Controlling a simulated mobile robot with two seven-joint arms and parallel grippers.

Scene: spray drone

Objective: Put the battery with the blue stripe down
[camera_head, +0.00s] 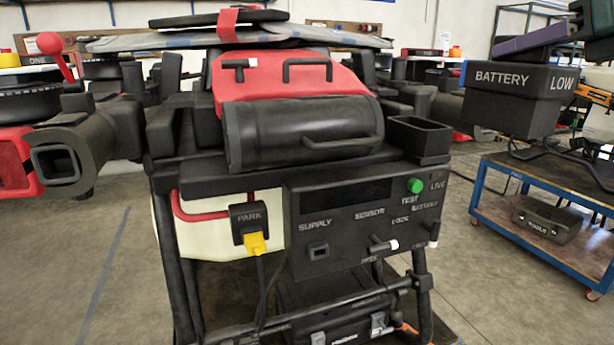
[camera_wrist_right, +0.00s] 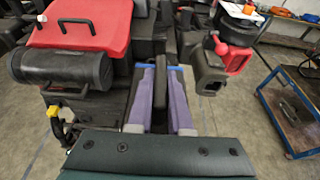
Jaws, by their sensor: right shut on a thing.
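The black battery (camera_head: 512,112) is labelled "BATTERY LOW", with a blue stripe at its left edge in the head view. It hangs roughly level in the air, right of the drone. My right gripper (camera_head: 535,40), with purple fingers, is above it and shut on its handle. In the right wrist view the gripper (camera_wrist_right: 161,105) has the dark handle (camera_wrist_right: 160,86) between its fingers. Blue bits of the stripe show beyond the fingertips; most of the battery is hidden there. My left gripper is not in view.
The drone (camera_head: 330,180) fills the middle, with a red-topped black tank (camera_head: 260,135), a small open box (camera_head: 420,140) and a control panel (camera_head: 350,225). A blue-framed cart (camera_head: 560,178) stands at the right, with a dark toolbox (camera_head: 548,218) on its lower shelf.

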